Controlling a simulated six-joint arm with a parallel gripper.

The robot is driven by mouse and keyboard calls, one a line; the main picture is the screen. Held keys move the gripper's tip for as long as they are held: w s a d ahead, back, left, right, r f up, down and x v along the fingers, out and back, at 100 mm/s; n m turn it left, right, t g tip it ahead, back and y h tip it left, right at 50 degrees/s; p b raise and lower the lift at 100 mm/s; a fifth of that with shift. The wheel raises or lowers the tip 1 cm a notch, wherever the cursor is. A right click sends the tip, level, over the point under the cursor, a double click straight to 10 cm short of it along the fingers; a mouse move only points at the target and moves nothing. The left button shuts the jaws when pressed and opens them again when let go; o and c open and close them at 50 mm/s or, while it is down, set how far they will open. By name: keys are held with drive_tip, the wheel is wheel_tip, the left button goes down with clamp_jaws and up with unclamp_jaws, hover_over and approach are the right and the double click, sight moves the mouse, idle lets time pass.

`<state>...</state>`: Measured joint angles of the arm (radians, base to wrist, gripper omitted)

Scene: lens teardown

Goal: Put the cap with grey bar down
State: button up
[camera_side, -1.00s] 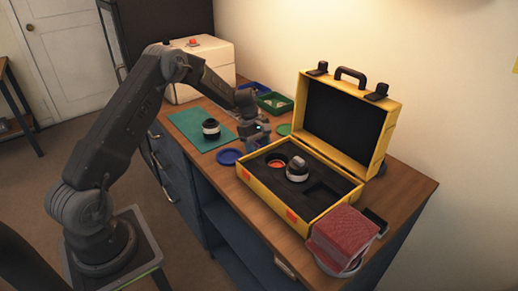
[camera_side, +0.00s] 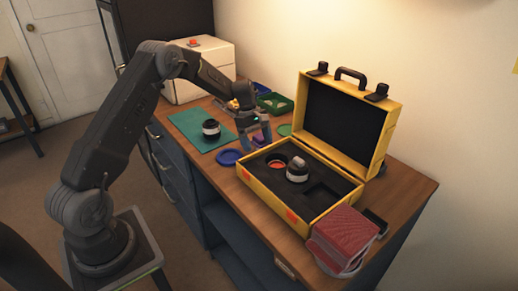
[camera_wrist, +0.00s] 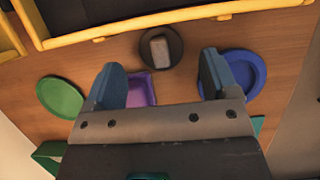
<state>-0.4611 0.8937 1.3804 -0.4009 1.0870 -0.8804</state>
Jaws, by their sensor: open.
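The cap with grey bar (camera_wrist: 176,55) is a dark round disc with a grey block across its middle. It lies on the wooden bench top in the wrist view, just beyond my fingertips, bar facing up. My gripper (camera_wrist: 163,64) is open and empty, its two fingers on either side of the cap's line and apart from it. In the side view my gripper (camera_side: 256,146) hangs over the bench between the blue dish and the open case. I cannot make out the cap there.
A blue dish (camera_wrist: 243,72) lies close by the right finger. A purple tray (camera_wrist: 142,88) and a green dish (camera_wrist: 60,97) lie by the left. The yellow case (camera_side: 277,201) stands open, holding a lens (camera_side: 297,173). Another lens (camera_side: 211,130) stands on the teal mat (camera_side: 188,122).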

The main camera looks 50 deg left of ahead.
drive_tip(key=v, duration=0.9)
drive_tip(key=s+d+r+m+y, duration=0.1)
drive_tip(key=s+d+r+m, duration=0.2)
drive_tip(key=d+r, duration=0.4)
drive_tip(key=s+d+r+m+t+y, duration=0.1)
drive_tip(key=s+d+r+m, duration=0.3)
drive_tip(key=s, duration=0.4)
drive_tip(key=s+d+r+m+t+y, duration=0.2)
drive_tip(key=s+d+r+m, duration=0.3)
drive_tip(key=s+d, duration=0.2)
drive_tip(key=shift+s+d+r+m, duration=0.3)
drive_tip(key=shift+s+d+r, duration=0.1)
drive_tip(key=shift+s, duration=0.55)
drive_tip(key=s+d+f+m+t, duration=0.1)
drive_tip(key=s, duration=0.2)
drive_tip(key=s+d+f+m, duration=0.1)
drive_tip(key=s+m, duration=0.1)
drive_tip(key=s, duration=0.2)
drive_tip(key=s+d+m+t, duration=0.1)
drive_tip(key=s+m, duration=0.1)
drive_tip(key=s, duration=0.1)
drive_tip(key=shift+s+f+t+y, duration=0.15)
drive_tip(key=shift+f+t+y, duration=0.15)
drive_tip(key=shift+f, duration=0.1)
